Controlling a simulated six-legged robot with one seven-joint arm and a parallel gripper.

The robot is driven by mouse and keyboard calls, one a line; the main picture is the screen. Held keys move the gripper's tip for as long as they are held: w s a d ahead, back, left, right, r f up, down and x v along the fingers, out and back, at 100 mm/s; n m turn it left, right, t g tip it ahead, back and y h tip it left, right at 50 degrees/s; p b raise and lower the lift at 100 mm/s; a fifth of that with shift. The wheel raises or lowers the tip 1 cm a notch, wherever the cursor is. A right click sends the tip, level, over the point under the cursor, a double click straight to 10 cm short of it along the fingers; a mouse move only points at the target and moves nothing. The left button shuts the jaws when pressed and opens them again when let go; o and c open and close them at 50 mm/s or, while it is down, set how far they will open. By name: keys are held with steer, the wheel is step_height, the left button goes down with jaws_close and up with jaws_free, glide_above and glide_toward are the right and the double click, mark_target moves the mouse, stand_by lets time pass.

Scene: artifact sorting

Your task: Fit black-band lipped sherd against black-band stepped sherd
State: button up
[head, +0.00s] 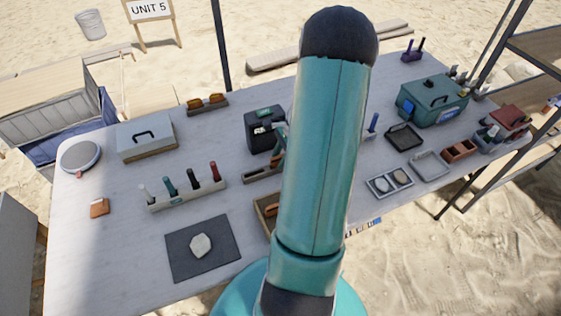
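A pale, rounded sherd (200,245) lies on a dark grey mat (183,262) at the front left of the table. A brown piece (271,210) shows in a wooden tray (260,217) right of the mat, partly hidden by my arm. No black band, lip or step can be made out on either, so I cannot tell which sherd is which. My teal arm rises through the middle of the view and hides much behind it. A small teal and grey part at its left edge may belong to my gripper (281,138); its fingers cannot be made out.
A rack of several coloured-handled tools (188,192) stands behind the mat. A grey case (147,138), round plate (81,156) and black box (263,130) are farther back. A teal toolbox (432,100) and small trays (430,165) fill the right.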

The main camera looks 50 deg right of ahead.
jaws_close()
steer(key=shift+r, duration=0.1)
